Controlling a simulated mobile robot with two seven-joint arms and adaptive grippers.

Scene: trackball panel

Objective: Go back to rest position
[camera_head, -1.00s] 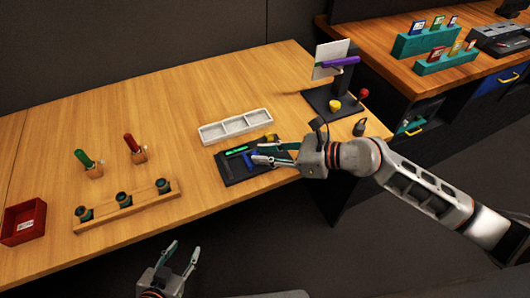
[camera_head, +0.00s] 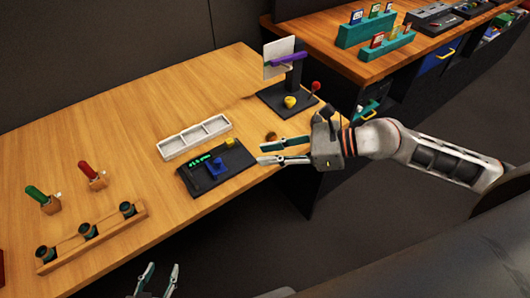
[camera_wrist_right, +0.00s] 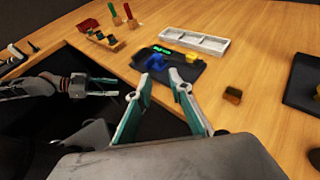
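My right gripper (camera_head: 262,154) is open and empty, with its fingertips just right of a black panel (camera_head: 196,187) near the table's front edge. The panel carries a blue piece (camera_head: 215,167), a glowing green strip (camera_head: 201,160) and a yellow block (camera_head: 230,142). In the right wrist view the open fingers (camera_wrist_right: 160,78) show with nothing between them, and the blue piece (camera_wrist_right: 153,62) lies beyond their tips. My left gripper (camera_head: 160,275) is open and empty in front of the table, partly cut off by the lower picture edge.
A white three-part tray (camera_head: 194,137) lies behind the panel. A black stand (camera_head: 272,98) with a yellow ball and red-topped stick is at right. A wooden rack (camera_head: 65,257) and red and green-handled tools are at left. A small brown block (camera_head: 270,136) lies by the right fingers.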

